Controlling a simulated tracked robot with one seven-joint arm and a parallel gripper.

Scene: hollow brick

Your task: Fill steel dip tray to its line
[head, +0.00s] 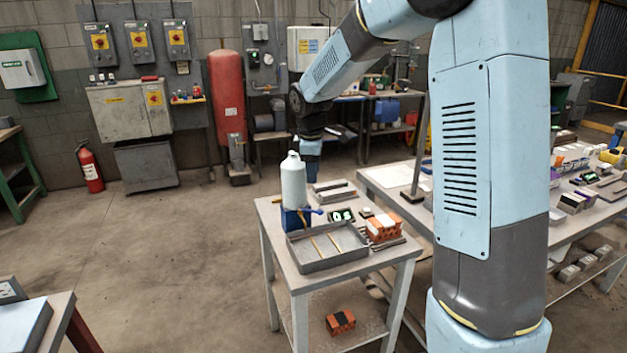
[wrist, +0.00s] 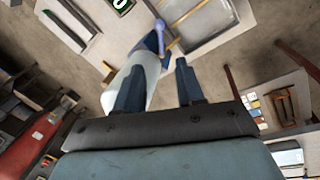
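The steel dip tray (head: 322,266) sits on the front of a small table, with two thin yellowish rods across it. It also shows in the wrist view (wrist: 222,42). I cannot tell whether liquid is in it. A pale bottle (head: 293,182) stands upright behind the tray, above a blue block (head: 291,220) with a blue lever. The bottle appears in the wrist view (wrist: 152,88), partly behind my left finger. My gripper (wrist: 160,65) is open, its fingers apart near the bottle. In the head view, the bottle partly hides my gripper (head: 309,150).
On the small table (head: 287,262), a green-lit display (head: 342,215) and orange hollow bricks (head: 382,228) stand right of the bottle. A crowded long bench (head: 405,205) is close on the right. Floor at left is clear.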

